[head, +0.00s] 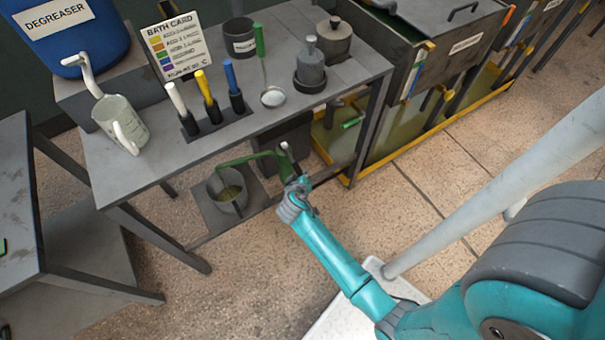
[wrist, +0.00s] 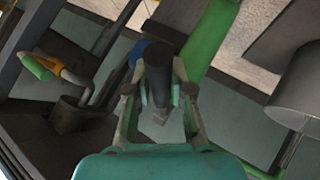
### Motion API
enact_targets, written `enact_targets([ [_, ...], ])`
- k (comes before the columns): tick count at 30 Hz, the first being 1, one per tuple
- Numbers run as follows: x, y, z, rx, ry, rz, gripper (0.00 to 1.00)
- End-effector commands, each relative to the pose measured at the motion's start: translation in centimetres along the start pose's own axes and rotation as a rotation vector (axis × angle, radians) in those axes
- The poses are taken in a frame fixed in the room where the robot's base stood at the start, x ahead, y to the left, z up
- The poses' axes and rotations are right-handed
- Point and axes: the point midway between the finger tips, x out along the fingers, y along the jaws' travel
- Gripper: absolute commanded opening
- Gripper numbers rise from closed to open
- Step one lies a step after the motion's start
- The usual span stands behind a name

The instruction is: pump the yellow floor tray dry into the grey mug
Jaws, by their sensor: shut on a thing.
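The yellow floor tray (head: 432,132) lies on the floor under the tanks, with greenish liquid visible in it. The grey mug (head: 228,203) stands low beneath the bench and holds some yellow-green liquid; a grey vessel, seemingly this mug, shows at the right of the wrist view (wrist: 303,88). A green pump (head: 284,160) has a spout (head: 243,160) curving left to above the mug. My gripper (head: 297,186) is at the pump, right of the mug. In the wrist view my gripper (wrist: 158,100) is shut on a dark upright handle (wrist: 157,72). The pump's lower end is hidden.
Tanks (head: 455,48) stand over the tray. The floor in front is open.

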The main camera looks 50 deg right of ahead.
Motion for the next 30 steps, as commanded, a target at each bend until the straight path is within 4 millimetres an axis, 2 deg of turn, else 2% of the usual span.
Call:
enact_targets([
  [20, 0.73, -0.58, 0.29, 0.035, 0.056, 0.013, 0.00],
  [21, 0.73, -0.58, 0.30, 0.035, 0.056, 0.013, 0.26],
  [24, 0.72, -0.57, 0.29, 0.035, 0.056, 0.014, 0.47],
  [30, 0.71, -0.52, 0.27, 0.035, 0.056, 0.015, 0.47],
])
